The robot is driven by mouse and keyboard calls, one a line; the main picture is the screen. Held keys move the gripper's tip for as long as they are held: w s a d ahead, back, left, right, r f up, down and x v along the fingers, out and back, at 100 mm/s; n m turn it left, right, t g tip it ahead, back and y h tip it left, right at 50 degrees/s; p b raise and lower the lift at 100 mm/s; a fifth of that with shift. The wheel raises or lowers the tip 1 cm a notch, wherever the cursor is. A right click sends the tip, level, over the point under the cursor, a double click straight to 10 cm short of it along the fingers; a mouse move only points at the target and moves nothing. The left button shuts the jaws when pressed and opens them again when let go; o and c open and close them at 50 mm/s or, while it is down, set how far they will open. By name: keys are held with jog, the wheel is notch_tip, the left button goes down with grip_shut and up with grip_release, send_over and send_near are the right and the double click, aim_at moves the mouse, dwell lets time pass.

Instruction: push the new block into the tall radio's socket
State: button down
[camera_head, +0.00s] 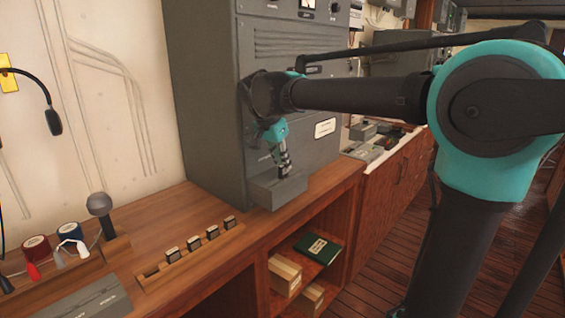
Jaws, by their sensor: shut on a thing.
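The tall radio (200,90) is a big grey metal cabinet standing on the wooden bench. A grey box-like ledge (277,190) sits low at its front; the socket itself cannot be made out. My gripper (285,172) points down at this ledge, its fingertips at or just above the top. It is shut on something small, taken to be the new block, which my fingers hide. I cannot tell whether the block touches or sits in the socket. A wooden rack (190,258) on the bench holds several small dark blocks with pale tops and has an empty place at its left end.
A grey box (90,300), a microphone (100,208), and red and blue reels (68,234) with cables stand at the left. A green book (318,248) and cardboard boxes (285,275) lie on shelves below. A lamp-like handset (52,120) hangs on the wall.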

jog(key=shift+f, duration=0.8)
dwell(2.2)
jog(key=c, duration=1.5)
grip_release()
jog(key=shift+o, duration=0.2)
jog(key=v, duration=1.2)
